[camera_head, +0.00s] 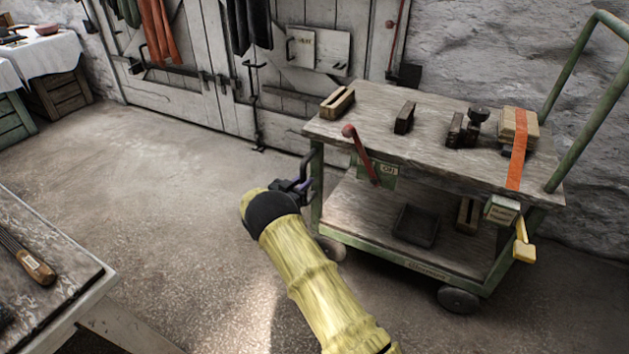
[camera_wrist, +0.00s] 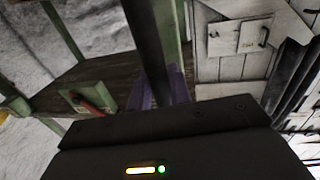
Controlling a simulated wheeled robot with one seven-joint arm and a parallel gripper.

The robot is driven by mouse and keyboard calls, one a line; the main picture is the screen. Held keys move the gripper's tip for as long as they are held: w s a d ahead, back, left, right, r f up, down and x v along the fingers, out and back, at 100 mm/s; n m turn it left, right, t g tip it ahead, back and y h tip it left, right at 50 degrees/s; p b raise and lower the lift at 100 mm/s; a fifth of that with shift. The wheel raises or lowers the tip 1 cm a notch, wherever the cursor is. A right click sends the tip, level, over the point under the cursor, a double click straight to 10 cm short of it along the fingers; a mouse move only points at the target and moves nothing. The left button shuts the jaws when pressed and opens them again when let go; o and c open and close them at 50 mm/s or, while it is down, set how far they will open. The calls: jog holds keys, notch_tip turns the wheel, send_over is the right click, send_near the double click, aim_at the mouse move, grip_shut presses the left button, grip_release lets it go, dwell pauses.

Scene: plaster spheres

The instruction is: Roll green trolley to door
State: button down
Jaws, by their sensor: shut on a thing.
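The green trolley (camera_head: 432,262) stands at the right, with a worn wooden top, a lower shelf and dark wheels. A red lever (camera_head: 361,155) slants down its left end beside a small green plate. My gripper (camera_head: 303,186) is at the trolley's left end, its purple fingers shut on a dark upright handle (camera_head: 307,163). In the wrist view the fingers (camera_wrist: 163,88) close around that dark bar (camera_wrist: 145,40); the exact contact is partly hidden. The trolley also shows there (camera_wrist: 85,75). The pale plank door (camera_head: 190,97) is in the back wall, behind and left of the trolley.
Wooden blocks and a strapped bundle (camera_head: 519,130) lie on the trolley top. A workbench (camera_head: 70,290) fills the lower left. A cloth-covered table (camera_head: 50,52) stands far left. Coats (camera_head: 160,30) hang at the door. The floor (camera_head: 150,165) before the door is clear.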

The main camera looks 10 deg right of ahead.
jog(key=shift+w+a+r, duration=0.1)
jog(key=shift+w+a, duration=0.1)
jog(key=shift+w, duration=0.1)
jog(key=shift+d, duration=0.1)
jog(key=c, duration=1.3)
grip_release()
jog(key=shift+c, duration=0.2)
jog(key=shift+s, duration=0.1)
jog(key=p+v, duration=0.6)
jog(key=v, duration=1.1)
jog(key=shift+a, duration=0.2)
jog(key=shift+s, duration=0.1)
